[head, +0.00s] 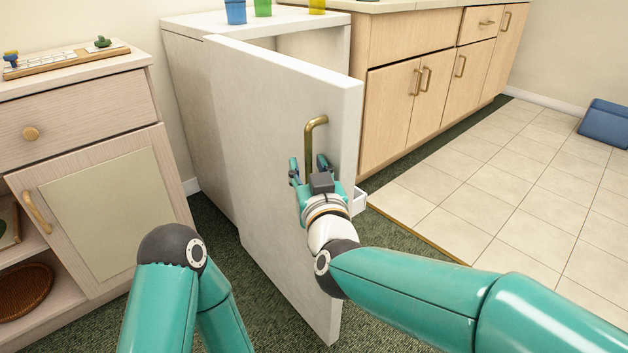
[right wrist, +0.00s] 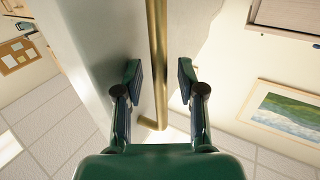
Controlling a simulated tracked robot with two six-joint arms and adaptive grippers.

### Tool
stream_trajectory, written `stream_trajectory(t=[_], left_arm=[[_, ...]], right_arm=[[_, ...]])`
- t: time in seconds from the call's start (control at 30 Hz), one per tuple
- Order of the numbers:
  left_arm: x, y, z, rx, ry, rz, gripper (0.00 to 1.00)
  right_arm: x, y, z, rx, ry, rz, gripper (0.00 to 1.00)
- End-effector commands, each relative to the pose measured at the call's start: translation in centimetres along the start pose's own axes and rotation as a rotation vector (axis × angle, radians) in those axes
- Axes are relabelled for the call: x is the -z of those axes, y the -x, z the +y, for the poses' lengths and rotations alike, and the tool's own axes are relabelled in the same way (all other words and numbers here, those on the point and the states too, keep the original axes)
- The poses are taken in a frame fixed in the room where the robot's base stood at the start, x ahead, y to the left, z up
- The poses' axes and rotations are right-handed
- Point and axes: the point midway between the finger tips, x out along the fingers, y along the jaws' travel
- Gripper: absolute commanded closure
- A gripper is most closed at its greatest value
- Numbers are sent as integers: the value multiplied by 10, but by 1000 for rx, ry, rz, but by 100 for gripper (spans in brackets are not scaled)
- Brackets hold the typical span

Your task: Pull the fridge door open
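The white fridge door (head: 268,150) stands ajar, swung out from the white fridge body (head: 190,95), with a gap at the top behind it. Its brass bar handle (head: 310,138) is upright near the door's free edge. My right gripper (head: 309,165) is at the lower part of the handle. In the right wrist view the handle (right wrist: 157,55) runs between the two fingertips, and the fingers (right wrist: 159,82) stand apart with gaps on both sides. They are not closed on it. My left gripper is out of view; only part of that arm shows.
A pale wooden cabinet (head: 95,200) stands left of the fridge. Wooden base cabinets (head: 430,80) stand behind on the right. Coloured cups (head: 263,8) sit on top of the fridge. The tiled floor (head: 510,180) at right is clear up to a blue object (head: 604,123).

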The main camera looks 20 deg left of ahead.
Motion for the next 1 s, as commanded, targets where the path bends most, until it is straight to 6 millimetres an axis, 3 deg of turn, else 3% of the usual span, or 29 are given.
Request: stream_trajectory(t=[0.17, 0.6, 0.8, 1.0], left_arm=[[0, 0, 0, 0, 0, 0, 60], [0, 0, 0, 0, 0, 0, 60], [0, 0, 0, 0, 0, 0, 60], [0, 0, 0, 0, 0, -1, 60]], right_arm=[[1, 18, 0, 1, 0, 1, 61], [0, 100, 0, 1, 0, 2, 61], [-1, 116, 0, 1, 0, 1, 61], [-1, 118, 0, 0, 0, 0, 61]])
